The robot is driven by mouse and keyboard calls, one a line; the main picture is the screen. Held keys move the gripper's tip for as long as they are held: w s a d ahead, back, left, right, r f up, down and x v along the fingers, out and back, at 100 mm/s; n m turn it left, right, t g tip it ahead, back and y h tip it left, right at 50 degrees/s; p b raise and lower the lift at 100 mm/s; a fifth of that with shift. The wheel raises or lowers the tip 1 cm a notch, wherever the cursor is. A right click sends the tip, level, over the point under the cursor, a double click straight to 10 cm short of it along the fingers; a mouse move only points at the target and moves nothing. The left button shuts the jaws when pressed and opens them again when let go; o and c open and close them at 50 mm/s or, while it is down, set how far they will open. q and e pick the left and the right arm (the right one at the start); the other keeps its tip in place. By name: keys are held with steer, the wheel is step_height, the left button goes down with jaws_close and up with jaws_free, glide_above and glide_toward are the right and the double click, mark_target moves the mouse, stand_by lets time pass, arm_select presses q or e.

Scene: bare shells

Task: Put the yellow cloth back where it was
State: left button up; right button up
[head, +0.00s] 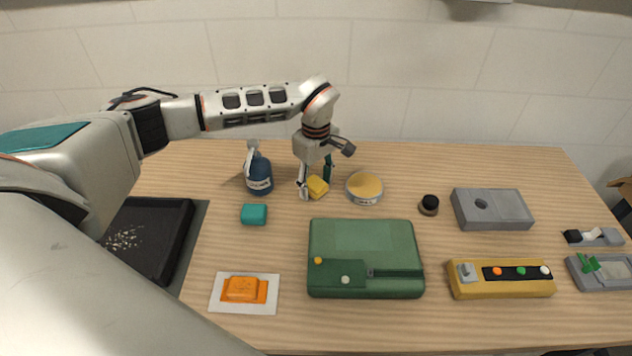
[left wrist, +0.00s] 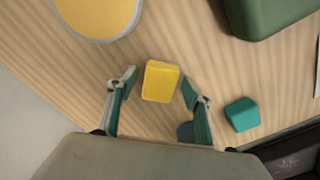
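The yellow cloth (head: 317,187), a small folded block, lies on the wooden table between the blue bottle and the round yellow-topped tin. In the left wrist view the yellow cloth (left wrist: 160,81) lies between my fingertips, with a gap on both sides. My left gripper (head: 315,181) is open over it, pointing down; its open fingers also show in the left wrist view (left wrist: 158,84). The fingers do not appear to touch the cloth. My right gripper is not in view.
Close by are the blue bottle (head: 259,177), the tin (head: 364,188) and a teal block (head: 254,214). A green case (head: 362,244) is in front. An orange folded piece (head: 240,289) lies on a white sheet (head: 227,305). A black tray (head: 178,235) is at left.

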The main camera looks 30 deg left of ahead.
mark_target(316, 183)
arm_select(q)
step_height(316, 183, up, 12)
steer(key=b, duration=0.1)
steer(key=shift+r, duration=0.15)
stand_by(0.5)
stand_by(0.4)
